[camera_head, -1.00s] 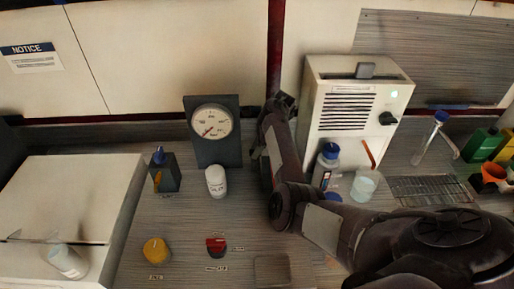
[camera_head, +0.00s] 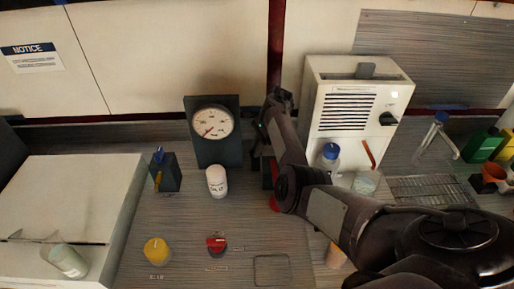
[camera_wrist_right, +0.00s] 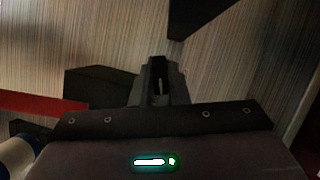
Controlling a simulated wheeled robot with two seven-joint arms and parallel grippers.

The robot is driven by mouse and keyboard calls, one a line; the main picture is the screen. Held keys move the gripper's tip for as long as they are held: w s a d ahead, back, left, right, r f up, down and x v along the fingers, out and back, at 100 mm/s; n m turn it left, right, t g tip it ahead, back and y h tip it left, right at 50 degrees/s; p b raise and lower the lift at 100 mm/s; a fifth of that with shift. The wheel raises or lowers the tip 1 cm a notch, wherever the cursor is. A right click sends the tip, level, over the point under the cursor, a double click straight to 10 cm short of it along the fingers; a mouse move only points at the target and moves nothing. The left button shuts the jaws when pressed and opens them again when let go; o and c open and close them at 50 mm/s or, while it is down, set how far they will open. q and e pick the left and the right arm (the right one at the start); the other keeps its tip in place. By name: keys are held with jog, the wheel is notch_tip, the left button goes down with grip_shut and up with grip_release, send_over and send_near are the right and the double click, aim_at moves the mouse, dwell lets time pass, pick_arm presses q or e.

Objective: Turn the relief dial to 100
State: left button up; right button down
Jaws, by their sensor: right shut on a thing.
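A red dial (camera_head: 217,243) sits on the bench with small labels beside it, and a yellow dial (camera_head: 157,251) sits to its left. The labels are too small to read, so I cannot tell by text which is the relief dial. A round gauge (camera_head: 212,122) with a red needle stands behind them on a dark panel. My right gripper (camera_head: 262,137) is near the gauge panel's right side, away from both dials. In the right wrist view its fingers (camera_wrist_right: 160,85) are close together on something small that I cannot identify. My left gripper is out of view.
Bench around the dials is clear.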

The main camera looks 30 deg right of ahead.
jog(key=shift+w+d+n+g+b, duration=0.1)
jog(key=shift+n+g+b, duration=0.25)
jog(key=shift+n, duration=0.65)
jog(key=n+g+b, duration=0.1)
jog(key=n, duration=0.1)
jog(key=shift+f+n+b, duration=0.1)
jog(key=shift+n+b, duration=0.25)
jog(key=shift+n, duration=0.05)
jog(key=n+g+b, duration=0.1)
jog(key=n+b, duration=0.2)
jog(key=shift+w, duration=0.15)
jog(key=shift+n+g+h+b, duration=0.4)
jog(key=shift+n+g+b, duration=0.05)
jog(key=shift+n+b, duration=0.5)
jog(key=shift+r, duration=0.2)
jog(key=c, duration=1.4)
grip_release()
